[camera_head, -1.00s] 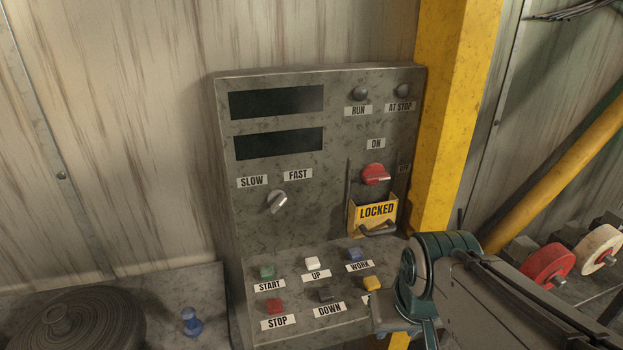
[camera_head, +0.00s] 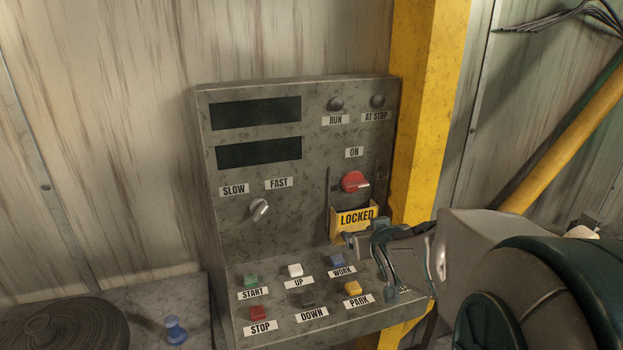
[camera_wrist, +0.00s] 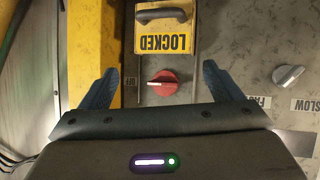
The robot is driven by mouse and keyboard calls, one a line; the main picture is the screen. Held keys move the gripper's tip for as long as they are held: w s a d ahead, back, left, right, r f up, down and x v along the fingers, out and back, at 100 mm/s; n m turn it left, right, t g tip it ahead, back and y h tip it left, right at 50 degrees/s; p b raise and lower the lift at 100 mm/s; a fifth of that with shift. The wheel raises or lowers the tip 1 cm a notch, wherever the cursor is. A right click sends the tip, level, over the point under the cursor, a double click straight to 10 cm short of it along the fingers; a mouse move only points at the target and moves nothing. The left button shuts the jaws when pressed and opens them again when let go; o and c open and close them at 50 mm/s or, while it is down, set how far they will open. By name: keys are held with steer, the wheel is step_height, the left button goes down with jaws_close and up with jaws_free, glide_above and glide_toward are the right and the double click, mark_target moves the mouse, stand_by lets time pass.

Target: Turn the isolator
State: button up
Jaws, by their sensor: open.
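The red isolator knob (camera_head: 355,181) is on the upright grey panel, below the ON label (camera_head: 354,152). Its grip bar lies roughly level, its end to the right. A yellow LOCKED plate (camera_head: 356,218) sits just below it. My gripper (camera_head: 372,245) is in front of the panel, low and right of the knob. In the wrist view, the picture is turned over: the red knob (camera_wrist: 163,84) shows between my open blue fingers (camera_wrist: 160,80), with clear space on both sides. The LOCKED plate (camera_wrist: 165,38) with its dark handle is above it there. My gripper appears empty.
Buttons, including the yellow PARK button (camera_head: 353,288), sit on the sloped lower panel beneath my gripper. A SLOW/FAST selector (camera_head: 260,209) is left of the knob. A yellow post (camera_head: 430,120) stands close on the right. A blue object (camera_head: 175,330) lies at lower left.

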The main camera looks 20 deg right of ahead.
mark_target(358, 186)
steer(key=w+d+t+y+p, duration=0.1)
steer(key=w+t, duration=0.1)
steer(key=w, duration=0.3)
steer(key=w+d+r+n+t+y+p, duration=0.1)
steer(key=w+t, duration=0.1)
steer(key=w, duration=0.4)
steer(key=w+d+r+n+t+y+p, duration=0.1)
steer(key=w+t, duration=0.1)
steer(key=w, duration=0.4)
steer(key=shift+d+y, duration=0.35)
steer(key=shift+y, duration=0.05)
steer(key=shift+s, duration=0.1)
steer(key=c, duration=1)
